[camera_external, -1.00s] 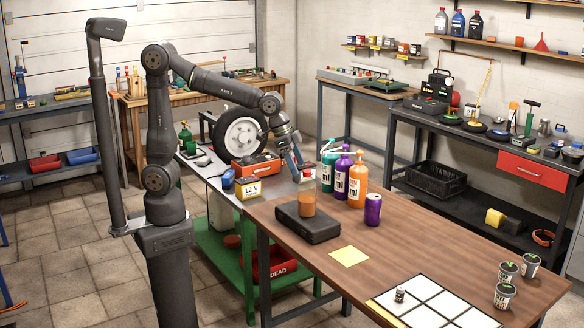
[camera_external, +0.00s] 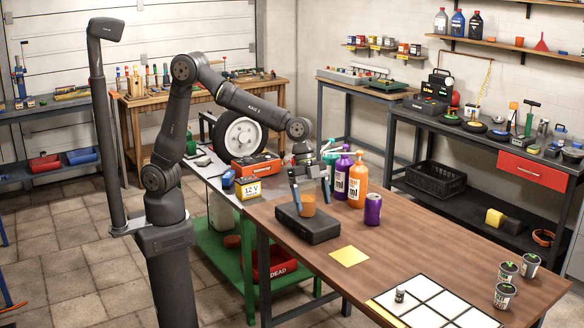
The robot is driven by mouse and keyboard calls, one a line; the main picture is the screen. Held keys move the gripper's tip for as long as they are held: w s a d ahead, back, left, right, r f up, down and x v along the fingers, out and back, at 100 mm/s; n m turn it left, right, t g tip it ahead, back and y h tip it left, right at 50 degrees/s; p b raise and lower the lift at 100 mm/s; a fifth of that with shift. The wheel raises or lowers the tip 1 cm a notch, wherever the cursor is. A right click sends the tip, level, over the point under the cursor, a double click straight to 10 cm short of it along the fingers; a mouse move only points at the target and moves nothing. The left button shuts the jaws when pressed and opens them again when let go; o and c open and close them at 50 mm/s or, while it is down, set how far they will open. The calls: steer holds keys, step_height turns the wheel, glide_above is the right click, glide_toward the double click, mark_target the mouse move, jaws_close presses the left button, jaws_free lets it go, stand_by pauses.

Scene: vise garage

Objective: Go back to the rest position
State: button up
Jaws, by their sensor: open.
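My gripper (camera_external: 311,201) is open and points down above the black box (camera_external: 318,232) on the brown table. Its two blue-tipped fingers are apart. An orange, cup-like thing (camera_external: 308,206) stands on the box and shows between the fingers in this view. Its upper part is partly hidden by the gripper, and I cannot tell whether the fingers touch it.
Purple (camera_external: 341,173) and orange (camera_external: 357,182) bottles stand right behind my gripper, with a teal bottle partly hidden. A purple can (camera_external: 373,209) is to the right. A yellow sheet (camera_external: 349,256) and white grid (camera_external: 437,302) lie in front. The table's middle right is clear.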

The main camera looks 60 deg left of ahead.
steer(key=w+f+m, duration=0.1)
steer(key=w+f, duration=0.4)
steer(key=w, duration=0.2)
steer(key=shift+w+f, duration=0.15)
steer(key=shift+f, duration=0.15)
steer(key=shift+d, duration=0.1)
